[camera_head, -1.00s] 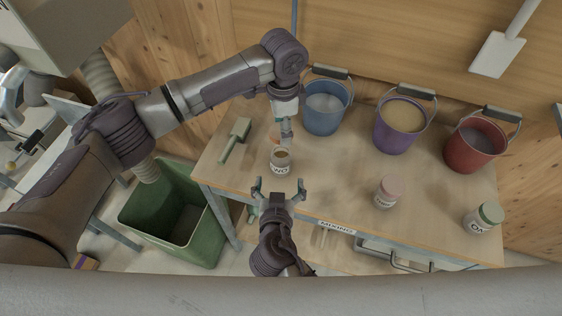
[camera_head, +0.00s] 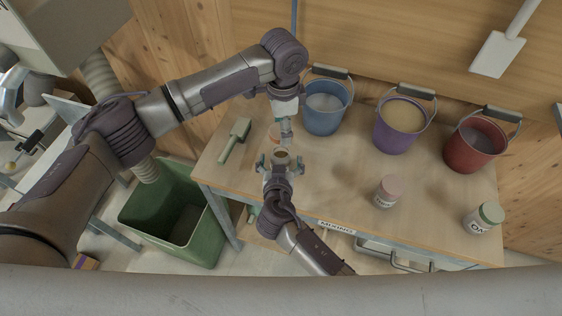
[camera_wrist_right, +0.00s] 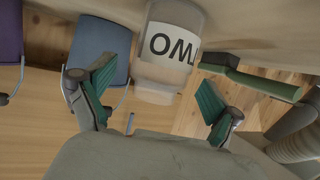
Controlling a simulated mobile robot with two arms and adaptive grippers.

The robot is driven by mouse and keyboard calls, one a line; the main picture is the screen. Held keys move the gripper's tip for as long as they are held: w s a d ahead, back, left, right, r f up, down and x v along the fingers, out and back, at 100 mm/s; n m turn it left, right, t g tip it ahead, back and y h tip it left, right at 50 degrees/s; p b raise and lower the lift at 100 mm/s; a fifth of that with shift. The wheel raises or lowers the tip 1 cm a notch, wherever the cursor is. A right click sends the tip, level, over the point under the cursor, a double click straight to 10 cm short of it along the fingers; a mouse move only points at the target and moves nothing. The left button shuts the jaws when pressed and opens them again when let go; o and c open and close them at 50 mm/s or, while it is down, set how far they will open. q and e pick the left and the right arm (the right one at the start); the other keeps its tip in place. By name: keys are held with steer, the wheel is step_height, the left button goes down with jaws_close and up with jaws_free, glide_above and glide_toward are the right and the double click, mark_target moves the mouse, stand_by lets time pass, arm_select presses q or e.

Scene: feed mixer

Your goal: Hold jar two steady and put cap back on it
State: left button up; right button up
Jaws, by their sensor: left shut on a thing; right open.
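Jar two (camera_head: 282,153) stands upright and uncapped on the workbench, with brownish contents showing at its mouth in the head view. Its "TWO" label shows in the right wrist view, where the jar (camera_wrist_right: 168,50) appears upside down. My right gripper (camera_head: 281,162) is open, its fingertips on either side of the jar with gaps to it; its green finger pads (camera_wrist_right: 155,97) show in the wrist view. My left gripper (camera_head: 285,138) is shut just behind and above the jar. It seems to hold an orange cap (camera_head: 273,131), largely hidden by the fingers.
Blue (camera_head: 325,118), purple (camera_head: 396,140) and red (camera_head: 468,155) buckets stand along the back of the bench (camera_head: 335,215). A pink-lidded jar (camera_head: 386,192) and a green-lidded jar (camera_head: 484,218) stand at right.

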mark_target(282, 151)
steer(key=shift+x, duration=1.15)
steer(key=shift+c, duration=0.3)
jaws_close()
arm_select(q)
steer(key=shift+f, duration=2.5)
steer(key=shift+f, duration=0.85)
steer(key=shift+f, duration=0.6)
